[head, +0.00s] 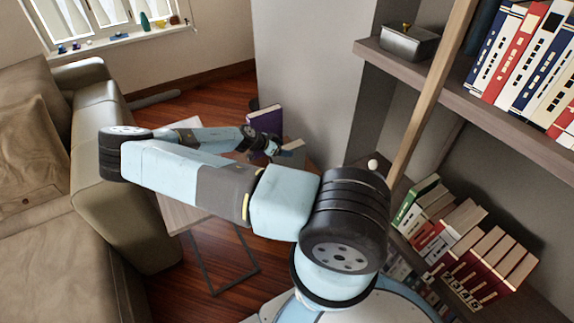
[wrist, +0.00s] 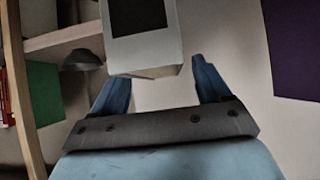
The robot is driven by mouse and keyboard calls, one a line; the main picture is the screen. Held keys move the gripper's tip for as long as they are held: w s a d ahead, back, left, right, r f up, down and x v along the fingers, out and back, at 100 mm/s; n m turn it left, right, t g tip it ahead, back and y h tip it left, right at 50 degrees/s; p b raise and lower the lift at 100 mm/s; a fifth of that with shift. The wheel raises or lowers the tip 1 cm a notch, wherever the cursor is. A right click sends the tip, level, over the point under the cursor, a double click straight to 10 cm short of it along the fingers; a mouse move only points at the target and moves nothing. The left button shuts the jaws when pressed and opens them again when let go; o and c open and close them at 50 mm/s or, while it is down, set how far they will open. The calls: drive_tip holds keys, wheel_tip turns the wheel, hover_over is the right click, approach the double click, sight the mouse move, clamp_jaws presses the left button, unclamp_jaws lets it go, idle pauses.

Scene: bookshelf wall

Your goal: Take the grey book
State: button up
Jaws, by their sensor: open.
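The grey book (wrist: 147,45) is pale with a black panel and stands at the top middle of the wrist view. Its lower edge shows between and just beyond the fingertips of my gripper (wrist: 159,68). The fingers are spread and hold nothing; I cannot tell whether either one touches the book. In the head view my gripper (head: 274,147) is at the far end of my outstretched arm, and the grey book (head: 293,153) shows partly, just right of it. My arm hides what lies below.
A purple book (head: 265,120) stands close behind my gripper; it is at the right in the wrist view (wrist: 292,45). A green book (wrist: 44,92) is at the left. A bookshelf (head: 470,106) with a wooden post (head: 432,95) stands at right, a sofa (head: 105,130) at left.

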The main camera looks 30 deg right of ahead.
sight(287, 147)
drive_tip(key=shift+x, duration=1.55)
drive_tip(key=shift+c, duration=0.4)
clamp_jaws()
drive_tip(key=shift+r, duration=0.1)
